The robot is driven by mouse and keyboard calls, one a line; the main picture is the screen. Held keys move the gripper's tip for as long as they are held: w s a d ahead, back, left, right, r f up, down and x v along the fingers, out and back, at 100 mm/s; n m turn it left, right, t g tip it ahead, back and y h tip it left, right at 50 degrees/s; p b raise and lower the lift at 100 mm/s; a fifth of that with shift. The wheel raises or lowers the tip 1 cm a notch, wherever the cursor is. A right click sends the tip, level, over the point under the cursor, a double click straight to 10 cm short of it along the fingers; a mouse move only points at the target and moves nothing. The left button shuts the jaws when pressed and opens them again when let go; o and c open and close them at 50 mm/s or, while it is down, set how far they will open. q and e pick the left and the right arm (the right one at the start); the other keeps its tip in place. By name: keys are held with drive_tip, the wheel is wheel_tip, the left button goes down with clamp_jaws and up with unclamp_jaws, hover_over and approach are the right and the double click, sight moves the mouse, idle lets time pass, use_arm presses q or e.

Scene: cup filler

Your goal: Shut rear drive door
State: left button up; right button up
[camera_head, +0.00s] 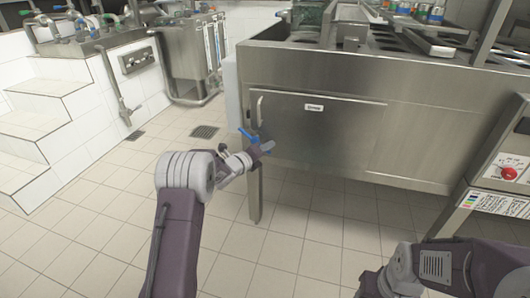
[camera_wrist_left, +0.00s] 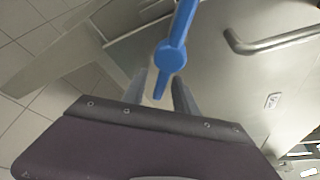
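The rear drive door (camera_head: 335,135) is a flat steel panel with a small label, on the side of the steel machine. It looks flush with the panel around it. Its bar handle (camera_head: 259,110) is upright at the door's left edge; the handle also shows in the left wrist view (camera_wrist_left: 270,43). A blue lever latch (camera_head: 248,135) sits below the handle, its round pivot plain in the left wrist view (camera_wrist_left: 170,58). My left gripper (camera_head: 266,147) is at the latch. Its fingers are parted, with the lever's lower end between them. My right gripper does not show.
A machine leg (camera_head: 255,195) stands just below my left gripper. A control panel with a red button (camera_head: 508,173) is at the right. White tiled steps (camera_head: 45,125) and a steel tank (camera_head: 190,60) are at the left.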

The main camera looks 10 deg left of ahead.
use_arm(q)
clamp_jaws()
drive_tip(key=shift+f, duration=0.1)
idle(1.3)
